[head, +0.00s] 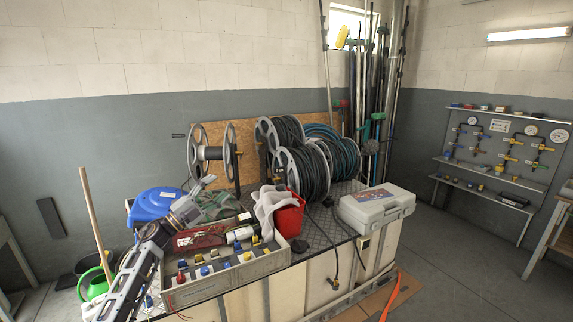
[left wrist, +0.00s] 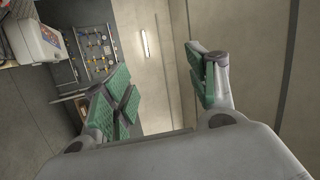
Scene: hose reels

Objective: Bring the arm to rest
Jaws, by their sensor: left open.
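My left arm comes in from the lower left of the head view. Its gripper (head: 202,187) is raised above the left part of the bench, in front of the empty reel as seen from the head. In the left wrist view the gripper (left wrist: 160,82) is open, with its green-padded fingers wide apart and nothing between them. The wrist view is tilted on its side and looks out at the room's walls. My right gripper is not in view.
The bench bears hose reels (head: 303,172), a blue lidded thing (head: 155,204), a crate (head: 225,284) of fittings, a red bucket (head: 290,217) with a cloth, and a grey case (head: 376,207). A wooden pole (head: 95,222) leans at left. Floor (head: 460,270) at right is mostly clear.

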